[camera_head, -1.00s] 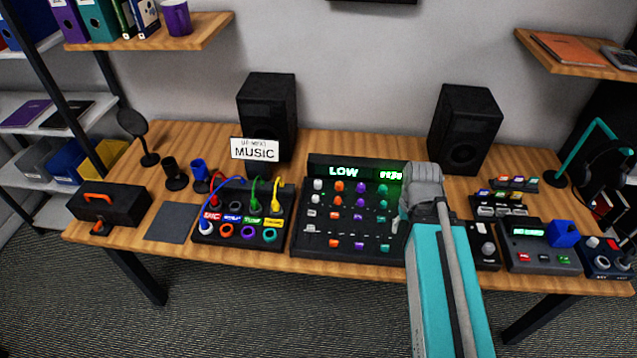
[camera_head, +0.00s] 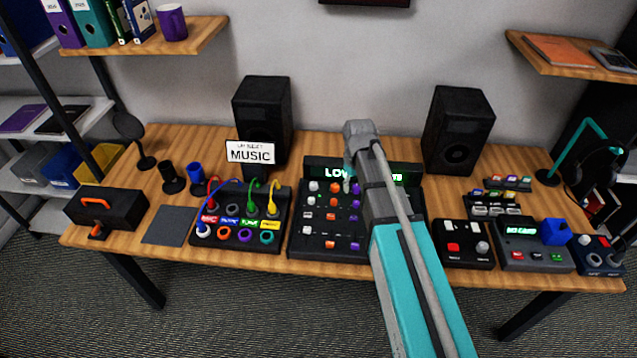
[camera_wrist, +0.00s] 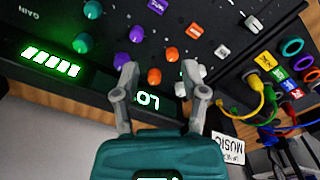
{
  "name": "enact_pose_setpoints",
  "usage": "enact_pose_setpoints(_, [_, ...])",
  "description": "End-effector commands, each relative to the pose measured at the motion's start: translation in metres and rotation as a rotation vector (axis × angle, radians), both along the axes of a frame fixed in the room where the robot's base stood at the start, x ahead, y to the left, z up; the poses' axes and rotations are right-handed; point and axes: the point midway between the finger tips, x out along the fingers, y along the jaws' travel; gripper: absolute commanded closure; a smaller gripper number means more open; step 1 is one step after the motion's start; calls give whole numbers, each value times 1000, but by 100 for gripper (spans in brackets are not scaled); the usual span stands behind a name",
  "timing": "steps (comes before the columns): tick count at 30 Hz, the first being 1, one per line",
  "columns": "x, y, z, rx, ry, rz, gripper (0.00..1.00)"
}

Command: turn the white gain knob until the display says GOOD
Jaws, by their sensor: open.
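The dark mixer (camera_head: 297,245) stands mid-table with rows of white, orange, purple and green knobs. Its display (camera_head: 335,172) shows LOW, partly covered by my arm; the wrist view shows an upside-down LO (camera_wrist: 147,100) and lit green bars (camera_wrist: 50,61). The white knob (camera_head: 314,187) nearest the display, apparently in the GAIN row, is at the left. In the wrist view it seems hidden behind the right finger; another white knob (camera_wrist: 203,72) shows beside that finger. My gripper (camera_wrist: 158,72) is open and empty above the mixer, its fingers framing an orange knob (camera_wrist: 154,77).
A cable box (camera_head: 240,246) with coloured plugs sits left of the mixer. Two black speakers (camera_head: 262,120) (camera_head: 458,130) and a MUSIC sign (camera_head: 250,153) stand behind. Small control boxes (camera_head: 463,255) are to the right.

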Motion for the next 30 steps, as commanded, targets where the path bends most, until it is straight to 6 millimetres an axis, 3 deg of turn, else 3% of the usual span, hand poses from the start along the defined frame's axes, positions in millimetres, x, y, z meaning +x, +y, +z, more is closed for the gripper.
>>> enact_pose_setpoints(1, [30,21,4,0,0,77,44])
enact_pose_setpoints(3, [52,45,6,0,0,184,44])
enact_pose_setpoints(7, [85,85,9,0,0,356,44])
enact_pose_setpoints(12, [109,118,11,0,0,497,44])
enact_pose_setpoints(17, [114,128,12,0,0,545,44])
enact_pose_setpoints(30, [113,127,10,0,0,544,44])
